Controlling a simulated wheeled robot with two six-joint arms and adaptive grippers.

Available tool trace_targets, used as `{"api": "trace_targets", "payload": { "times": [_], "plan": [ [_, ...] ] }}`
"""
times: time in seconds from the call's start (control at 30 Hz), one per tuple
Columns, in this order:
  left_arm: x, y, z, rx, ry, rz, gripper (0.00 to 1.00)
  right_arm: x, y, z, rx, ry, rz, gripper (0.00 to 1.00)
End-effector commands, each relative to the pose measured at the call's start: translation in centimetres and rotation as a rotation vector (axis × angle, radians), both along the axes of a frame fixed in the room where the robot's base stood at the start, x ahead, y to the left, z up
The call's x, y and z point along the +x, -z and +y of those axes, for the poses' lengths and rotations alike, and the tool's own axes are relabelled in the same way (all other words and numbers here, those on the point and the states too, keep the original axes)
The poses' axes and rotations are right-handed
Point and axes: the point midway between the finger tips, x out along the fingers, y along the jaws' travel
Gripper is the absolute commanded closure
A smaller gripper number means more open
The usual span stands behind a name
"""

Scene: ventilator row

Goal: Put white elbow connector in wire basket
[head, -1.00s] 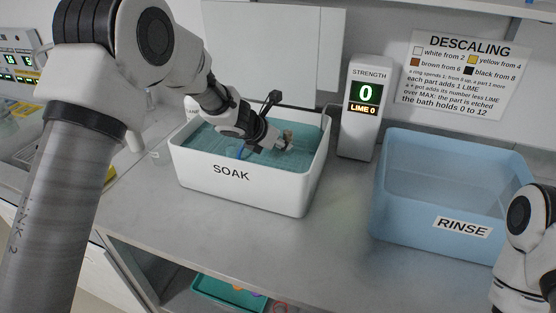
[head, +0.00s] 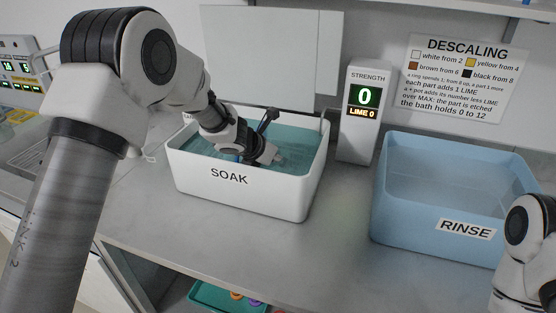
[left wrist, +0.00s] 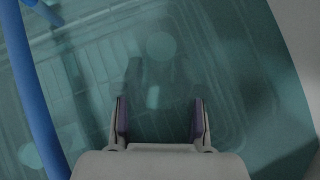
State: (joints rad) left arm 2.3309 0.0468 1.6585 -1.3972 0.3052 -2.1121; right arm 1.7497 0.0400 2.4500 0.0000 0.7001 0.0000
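My left gripper (head: 279,159) reaches down into the white SOAK bath (head: 238,188) in the head view. In the left wrist view its two fingers (left wrist: 160,118) are spread apart with nothing gripped between them. A small pale piece (left wrist: 153,97) lies blurred under the teal liquid just ahead of the fingertips. A pale round shape (left wrist: 161,46) lies farther off. I cannot tell whether either is the white elbow connector. Faint grid lines of the wire basket (left wrist: 92,78) show under the liquid, with a blue bar (left wrist: 32,95) at the left. My right gripper is out of view.
The blue RINSE tub (head: 420,222) stands right of the bath. A descaling sign (head: 465,78) is on the wall. A teal tray (head: 215,298) with coloured pieces is below the counter. The counter (head: 300,245) in front is clear.

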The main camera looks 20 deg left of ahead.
Motion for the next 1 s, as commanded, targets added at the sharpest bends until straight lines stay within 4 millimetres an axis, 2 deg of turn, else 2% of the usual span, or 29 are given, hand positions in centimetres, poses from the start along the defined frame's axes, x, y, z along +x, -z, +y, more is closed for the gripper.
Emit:
{"api": "trace_targets", "payload": {
  "times": [0.3,0.47,0.53,0.6,0.8,1.0],
  "plan": [
    [0.0,-0.1,0.0,0.0,0.0,0.0,0.44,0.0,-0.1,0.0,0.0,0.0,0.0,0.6],
    [0.0,-1.9,0.0,-0.001,-0.001,0.0,0.44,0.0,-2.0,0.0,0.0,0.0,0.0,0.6],
    [-0.8,-2.3,0.5,-0.001,-0.002,-0.002,0.44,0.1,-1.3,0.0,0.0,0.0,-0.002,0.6],
    [-2.1,-3.6,1.0,-0.003,-0.001,-0.003,0.44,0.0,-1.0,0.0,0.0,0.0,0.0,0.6],
    [-5.6,-7.6,2.6,-0.003,-0.001,-0.002,0.44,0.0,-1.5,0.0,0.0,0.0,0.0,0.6],
    [-7.6,-9.6,3.5,-0.001,-0.001,-0.001,0.44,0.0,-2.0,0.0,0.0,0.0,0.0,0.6]
  ]
}}
